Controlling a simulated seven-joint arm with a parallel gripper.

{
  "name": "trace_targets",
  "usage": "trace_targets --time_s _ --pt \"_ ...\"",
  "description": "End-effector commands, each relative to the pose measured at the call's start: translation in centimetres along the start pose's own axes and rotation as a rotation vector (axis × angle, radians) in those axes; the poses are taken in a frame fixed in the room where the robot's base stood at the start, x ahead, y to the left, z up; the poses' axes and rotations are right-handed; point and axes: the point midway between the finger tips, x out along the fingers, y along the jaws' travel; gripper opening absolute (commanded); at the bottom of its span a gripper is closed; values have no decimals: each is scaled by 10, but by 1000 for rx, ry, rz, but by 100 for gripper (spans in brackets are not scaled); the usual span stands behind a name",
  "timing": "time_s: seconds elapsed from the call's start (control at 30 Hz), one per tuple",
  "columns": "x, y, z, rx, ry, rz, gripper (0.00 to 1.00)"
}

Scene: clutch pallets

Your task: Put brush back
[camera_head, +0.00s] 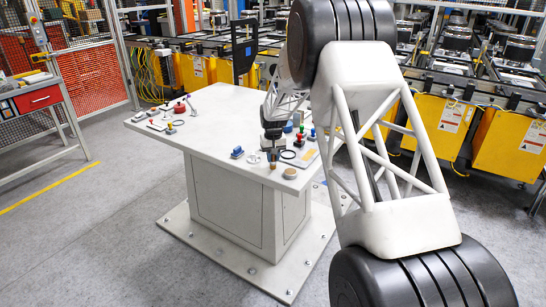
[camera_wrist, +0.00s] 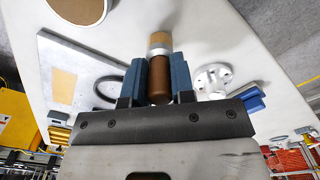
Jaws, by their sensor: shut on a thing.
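My gripper (camera_head: 272,148) is over the right front part of the white table (camera_head: 218,117). In the wrist view my gripper (camera_wrist: 158,80) has its two blue-grey fingers shut on the brush (camera_wrist: 159,88), which has a brown handle and a pale metal band with a lighter tan end. In the head view the brush (camera_head: 272,162) is a small brown piece below the fingers, close to the tabletop. I cannot tell whether it touches the table.
Near the brush are a round tan-topped disc (camera_wrist: 80,8), a black ring (camera_wrist: 107,90), a white flanged part (camera_wrist: 213,79), a blue block (camera_wrist: 252,98) and a grey-and-tan board (camera_wrist: 70,75). Several small parts lie at the table's left (camera_head: 172,122). The table's middle is clear.

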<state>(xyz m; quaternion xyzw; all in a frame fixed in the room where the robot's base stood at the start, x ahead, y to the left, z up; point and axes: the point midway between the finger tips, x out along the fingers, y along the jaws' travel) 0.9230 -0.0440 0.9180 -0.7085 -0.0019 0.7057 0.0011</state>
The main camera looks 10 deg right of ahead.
Motion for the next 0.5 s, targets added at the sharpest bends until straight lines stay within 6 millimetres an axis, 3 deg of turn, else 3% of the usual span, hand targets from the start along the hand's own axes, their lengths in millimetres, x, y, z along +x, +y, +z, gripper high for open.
trace_targets --time_s 0.03,0.07,0.2,0.5 --pt "1 0 0 0 0 0 0" --pt "1 0 0 0 0 0 28" --pt "1 0 0 0 0 0 49" --pt "0 0 0 0 0 0 49"
